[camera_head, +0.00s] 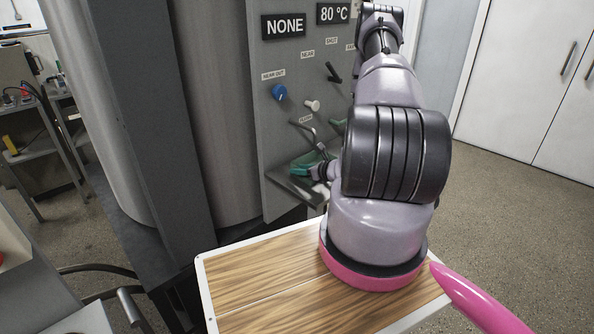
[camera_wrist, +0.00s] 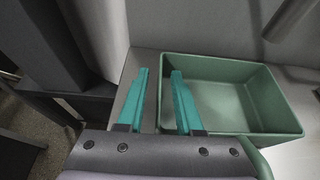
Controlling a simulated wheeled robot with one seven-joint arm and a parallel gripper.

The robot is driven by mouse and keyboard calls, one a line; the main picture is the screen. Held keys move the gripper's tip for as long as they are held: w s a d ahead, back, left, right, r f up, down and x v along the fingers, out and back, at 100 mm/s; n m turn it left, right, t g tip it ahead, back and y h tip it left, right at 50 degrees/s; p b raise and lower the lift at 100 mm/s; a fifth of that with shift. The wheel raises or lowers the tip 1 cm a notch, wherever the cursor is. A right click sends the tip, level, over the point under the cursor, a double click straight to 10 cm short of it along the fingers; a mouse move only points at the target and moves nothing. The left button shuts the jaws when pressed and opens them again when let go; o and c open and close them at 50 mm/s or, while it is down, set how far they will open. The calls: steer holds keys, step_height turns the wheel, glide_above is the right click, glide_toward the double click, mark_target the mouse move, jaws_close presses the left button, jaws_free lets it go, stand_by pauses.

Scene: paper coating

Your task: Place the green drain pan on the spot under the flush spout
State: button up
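The green drain pan (camera_wrist: 268,92) is an open rectangular tray, resting on a grey surface in the wrist view. My gripper (camera_wrist: 158,73) has two teal fingers spread apart at the pan's left side. The left finger is outside the pan; the right finger overlaps its left part, and the left wall shows between them. I see no clear contact. A grey tube (camera_wrist: 288,16), possibly the flush spout, hangs above the pan's far right side. In the head view, teal-green parts show at the panel's small grey shelf (camera_head: 290,186), where pan and fingers are hard to tell apart.
My arm hides part of the panel. Open floor (camera_head: 520,205) lies to the right.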

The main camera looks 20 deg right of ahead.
steer(key=v, duration=1)
steer(key=shift+s, duration=0.1)
steer(key=s+a+r+n+g+y, duration=0.1)
steer(key=a+r+n+g+y, duration=0.3)
steer(key=a+r+n, duration=0.6)
steer(key=a+r+n+g+y, duration=0.35)
steer(key=a+r+n, duration=0.2)
steer(key=r, duration=0.85)
steer(key=s+r+n+t+h, duration=0.1)
steer(key=s+r+n+h, duration=0.4)
steer(key=r, duration=0.5)
steer(key=s+r+n+t+h, duration=0.1)
steer(key=s+r+n+h, duration=0.4)
steer(key=s+r+n, duration=0.2)
step_height(320, 180, up, 3)
steer(key=shift+s+a+f, duration=0.1)
steer(key=shift+s+a, duration=0.35)
steer(key=shift+s, duration=0.65)
